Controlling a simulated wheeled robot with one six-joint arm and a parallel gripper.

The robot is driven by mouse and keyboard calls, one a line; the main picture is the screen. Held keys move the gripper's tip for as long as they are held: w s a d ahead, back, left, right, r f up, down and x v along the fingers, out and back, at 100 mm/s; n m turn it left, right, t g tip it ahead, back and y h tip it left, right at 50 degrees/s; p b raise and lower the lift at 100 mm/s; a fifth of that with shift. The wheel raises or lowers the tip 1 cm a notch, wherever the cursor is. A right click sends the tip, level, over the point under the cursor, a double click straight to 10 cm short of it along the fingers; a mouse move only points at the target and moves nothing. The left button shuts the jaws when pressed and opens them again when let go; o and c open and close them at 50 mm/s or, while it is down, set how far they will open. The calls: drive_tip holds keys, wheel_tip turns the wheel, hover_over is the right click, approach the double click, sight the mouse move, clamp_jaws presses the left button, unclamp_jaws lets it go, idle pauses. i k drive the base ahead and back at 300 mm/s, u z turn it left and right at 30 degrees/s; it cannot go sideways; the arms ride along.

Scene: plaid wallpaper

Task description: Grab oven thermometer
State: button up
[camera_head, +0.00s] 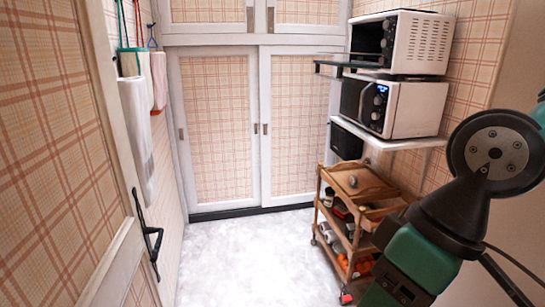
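I cannot make out an oven thermometer for certain. A small grey roundish object (352,181) lies on the top of the wooden trolley (372,194), too small to identify. The upper white oven (420,43) stands at the upper right with its front door (345,65) folded down open. Its inside is dark. My arm comes in at the right, and no gripper fingers show in the view.
A white microwave (410,108) with a lit display sits under the oven, on a white wall shelf (405,143). A dark appliance (346,141) is below. The trolley's lower shelves hold several items. Sliding cabinet doors (220,125) close the back. The pale floor (255,260) is clear.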

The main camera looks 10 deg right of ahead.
sight(353, 179)
drive_tip(key=i, duration=3.05)
drive_tip(key=u, duration=0.05)
